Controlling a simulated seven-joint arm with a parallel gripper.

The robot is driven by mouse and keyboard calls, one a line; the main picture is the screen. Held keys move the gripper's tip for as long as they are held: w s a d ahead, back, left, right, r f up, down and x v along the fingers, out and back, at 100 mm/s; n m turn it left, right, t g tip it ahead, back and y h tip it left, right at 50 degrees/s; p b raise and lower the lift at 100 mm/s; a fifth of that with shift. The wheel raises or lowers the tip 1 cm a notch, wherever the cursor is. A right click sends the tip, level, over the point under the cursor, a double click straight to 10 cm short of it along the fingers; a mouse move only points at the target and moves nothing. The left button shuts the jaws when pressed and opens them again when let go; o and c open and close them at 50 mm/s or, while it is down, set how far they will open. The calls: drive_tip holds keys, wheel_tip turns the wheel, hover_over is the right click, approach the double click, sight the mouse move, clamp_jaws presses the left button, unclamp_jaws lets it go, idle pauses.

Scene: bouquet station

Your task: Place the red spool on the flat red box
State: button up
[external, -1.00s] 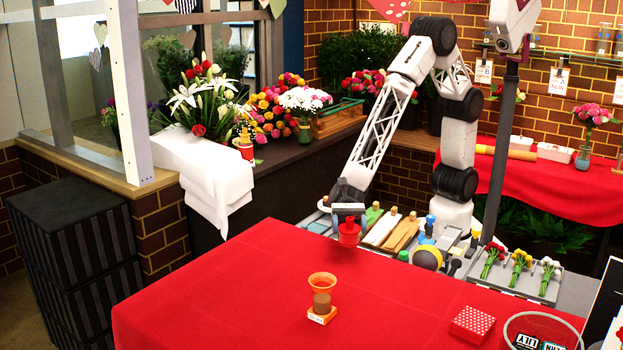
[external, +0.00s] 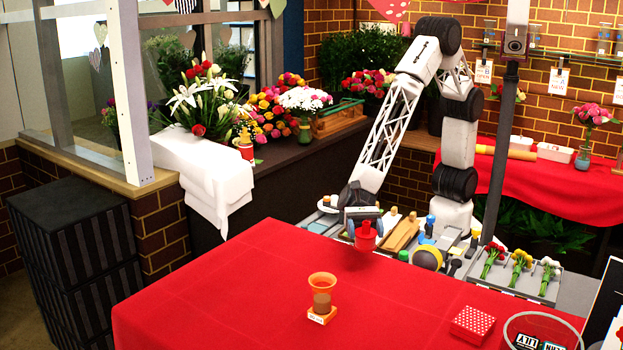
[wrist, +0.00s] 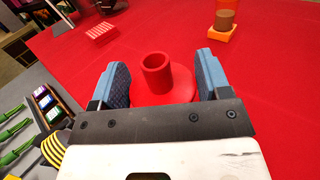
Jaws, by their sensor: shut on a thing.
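The red spool (external: 365,238) hangs from my gripper (external: 364,226) above the far edge of the red table. In the wrist view the spool (wrist: 157,75) sits between the two blue-sided fingers of my gripper (wrist: 162,82), its hollow tube and wide flange showing. The gripper is shut on it. The flat red box (external: 473,322), with white dots on top, lies on the table at the front right, well apart from the spool. The box (wrist: 101,31) shows at the upper left in the wrist view, with nothing on it.
An orange cup with a brown cylinder (external: 321,300) stands on an orange base (external: 322,316) mid-table. A clear round container (external: 540,322) is at the front right corner. Grey trays with flowers and tools line the far edge. The table between is clear.

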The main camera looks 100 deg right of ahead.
drive_tip(key=s+a+r+n+g, duration=0.1)
drive_tip(key=s+a+n+g, duration=0.1)
drive_tip(key=s+a, duration=0.7)
drive_tip(key=s+a+r+n+g, duration=0.2)
drive_tip(key=s+a+g, duration=0.2)
drive_tip(key=s+a, duration=0.5)
drive_tip(key=s, duration=0.5)
drive_tip(key=shift+s+g, duration=0.3)
drive_tip(key=shift+w+a, duration=0.1)
drive_tip(key=shift+a, duration=0.1)
hover_over(474, 320)
drive_tip(key=shift+f, duration=0.75)
drive_tip(key=shift+f, duration=1.75)
drive_tip(key=shift+f, duration=0.1)
drive_tip(key=o, duration=0.9)
drive_tip(key=shift+o, duration=0.2)
